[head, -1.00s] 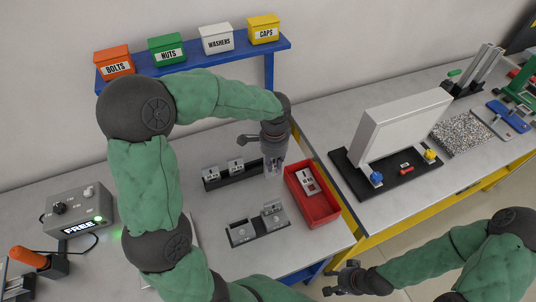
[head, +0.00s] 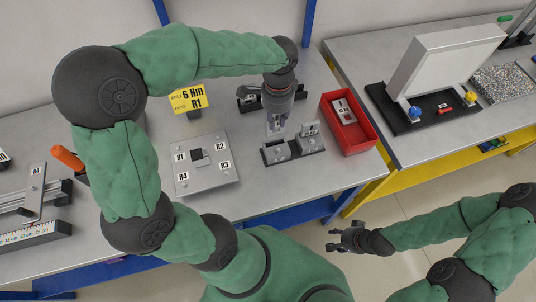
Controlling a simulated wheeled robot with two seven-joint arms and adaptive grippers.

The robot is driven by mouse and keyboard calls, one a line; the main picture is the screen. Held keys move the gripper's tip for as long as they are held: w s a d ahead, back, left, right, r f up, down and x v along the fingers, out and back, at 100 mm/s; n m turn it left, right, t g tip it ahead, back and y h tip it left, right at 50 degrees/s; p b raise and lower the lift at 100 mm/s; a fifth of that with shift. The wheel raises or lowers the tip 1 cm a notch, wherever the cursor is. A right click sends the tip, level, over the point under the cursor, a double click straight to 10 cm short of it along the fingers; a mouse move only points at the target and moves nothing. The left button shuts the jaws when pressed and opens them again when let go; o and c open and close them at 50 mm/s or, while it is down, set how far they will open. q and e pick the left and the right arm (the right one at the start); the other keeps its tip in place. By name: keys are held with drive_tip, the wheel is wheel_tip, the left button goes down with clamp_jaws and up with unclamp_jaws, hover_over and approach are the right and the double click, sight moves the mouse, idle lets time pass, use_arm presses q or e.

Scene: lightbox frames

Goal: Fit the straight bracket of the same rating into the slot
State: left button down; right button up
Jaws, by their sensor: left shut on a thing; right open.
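My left gripper (head: 277,118) points down and is shut on a small grey bracket (head: 273,128), largely hidden by the fingers. It is over the left part of the front dark rack (head: 294,153); I cannot tell whether the bracket touches the rack. Another grey bracket (head: 310,130) stands at that rack's right end. The back rack (head: 246,103) is partly hidden behind my gripper. My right gripper (head: 346,239) is open and empty, off the table's front edge.
A red tray (head: 373,139) holding labelled pieces stands right of the racks. A labelled square plate (head: 187,184) and a yellow sign (head: 188,99) reading "6 Nm" and "R1" are to the left. A white panel on a black base (head: 398,124) stands on the right table.

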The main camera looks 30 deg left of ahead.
sight(276, 134)
use_arm(q)
drive_tip(key=shift+s+f, duration=0.1)
drive_tip(key=shift+f, duration=0.4)
wheel_tip(276, 134, down, 4)
drive_tip(key=shift+r+b, duration=0.1)
drive_tip(key=shift+b, duration=0.6)
drive_tip(key=shift+f+b, duration=0.8)
drive_tip(key=shift+f, duration=1.75)
drive_tip(key=shift+f, duration=0.15)
drive_tip(key=c, duration=1.1)
unclamp_jaws()
wheel_tip(276, 134, up, 12)
drive_tip(key=p, duration=0.3)
drive_tip(key=shift+p, duration=0.4)
